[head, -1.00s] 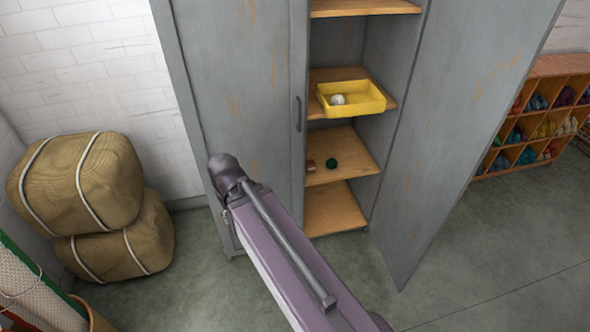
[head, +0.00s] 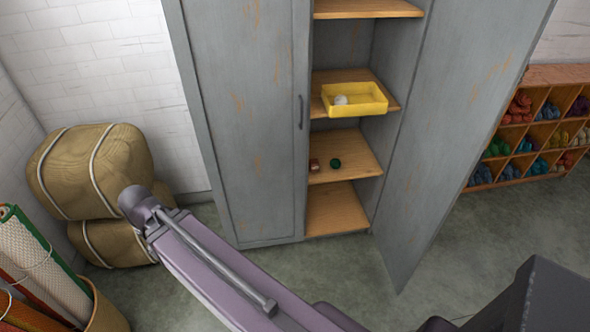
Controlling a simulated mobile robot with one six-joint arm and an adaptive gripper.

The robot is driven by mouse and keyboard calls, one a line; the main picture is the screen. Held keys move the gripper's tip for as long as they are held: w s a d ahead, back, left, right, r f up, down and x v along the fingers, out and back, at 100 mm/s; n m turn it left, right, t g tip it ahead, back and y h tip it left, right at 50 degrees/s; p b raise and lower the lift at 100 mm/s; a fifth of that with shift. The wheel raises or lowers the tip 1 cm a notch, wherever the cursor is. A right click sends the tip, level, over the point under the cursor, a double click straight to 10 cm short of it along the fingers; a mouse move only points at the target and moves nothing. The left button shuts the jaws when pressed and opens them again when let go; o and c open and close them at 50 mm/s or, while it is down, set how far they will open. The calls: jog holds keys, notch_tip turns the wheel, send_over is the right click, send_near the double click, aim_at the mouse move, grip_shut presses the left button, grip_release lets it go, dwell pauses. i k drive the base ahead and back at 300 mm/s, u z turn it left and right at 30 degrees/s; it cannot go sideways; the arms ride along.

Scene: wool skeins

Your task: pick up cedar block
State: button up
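A small reddish-brown block (head: 314,165), which looks like the cedar block, lies on a wooden shelf (head: 352,173) inside the grey cabinet. It sits near the shelf's left side. A dark green ball (head: 336,163) lies just to its right, with a small gap between them. My gripper is not in view. A purple link of my arm crosses the lower middle, in front of the cabinet's foot.
The cabinet's left door (head: 245,120) is shut and its right door (head: 455,130) stands open. A yellow tray (head: 368,107) holding a white ball (head: 341,100) sits one shelf higher. Bound bales (head: 90,170) stand left. A pigeonhole rack (head: 515,165) holds coloured skeins at right.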

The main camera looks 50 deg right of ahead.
aim_at(315, 163)
jog(key=u, duration=1.3)
jog(key=k, duration=1.4)
jog(key=z, duration=2.85)
jog(key=i, duration=0.1)
jog(key=u, duration=1.45)
